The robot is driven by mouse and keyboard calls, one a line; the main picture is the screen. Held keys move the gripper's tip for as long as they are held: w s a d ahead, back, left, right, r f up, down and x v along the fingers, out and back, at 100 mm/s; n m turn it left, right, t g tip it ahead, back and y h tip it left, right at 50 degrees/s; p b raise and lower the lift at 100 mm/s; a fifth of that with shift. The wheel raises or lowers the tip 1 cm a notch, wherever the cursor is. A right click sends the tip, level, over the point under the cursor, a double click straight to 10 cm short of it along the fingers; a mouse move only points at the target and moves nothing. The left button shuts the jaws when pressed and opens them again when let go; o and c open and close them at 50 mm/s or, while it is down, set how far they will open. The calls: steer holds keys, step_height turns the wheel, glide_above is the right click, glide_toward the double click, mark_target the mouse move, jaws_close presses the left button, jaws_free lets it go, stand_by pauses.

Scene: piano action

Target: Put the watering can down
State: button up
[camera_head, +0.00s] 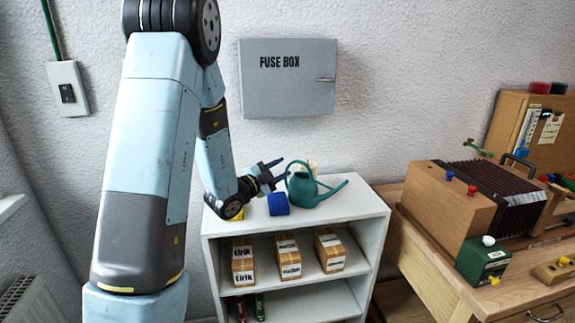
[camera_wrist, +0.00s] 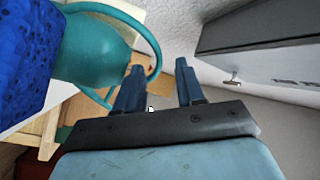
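The teal watering can (camera_head: 304,192) stands upright on top of the white shelf, its spout pointing right and its handle loop on the left. My gripper (camera_head: 277,171) is at the handle side, with its fingers apart. In the wrist view, the can's body (camera_wrist: 92,48) is at upper left. Its handle loop (camera_wrist: 155,50) curves toward the space between my two spread fingers (camera_wrist: 160,66). The handle looks close to the left finger, and a gap shows to the right finger. I cannot tell whether the handle touches a finger.
The fuse box (camera_head: 288,85) is on the wall above. The shelf top's right end is clear.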

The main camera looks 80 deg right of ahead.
steer(key=v, duration=0.6)
steer(key=shift+a, duration=0.15)
steer(key=shift+w, duration=0.15)
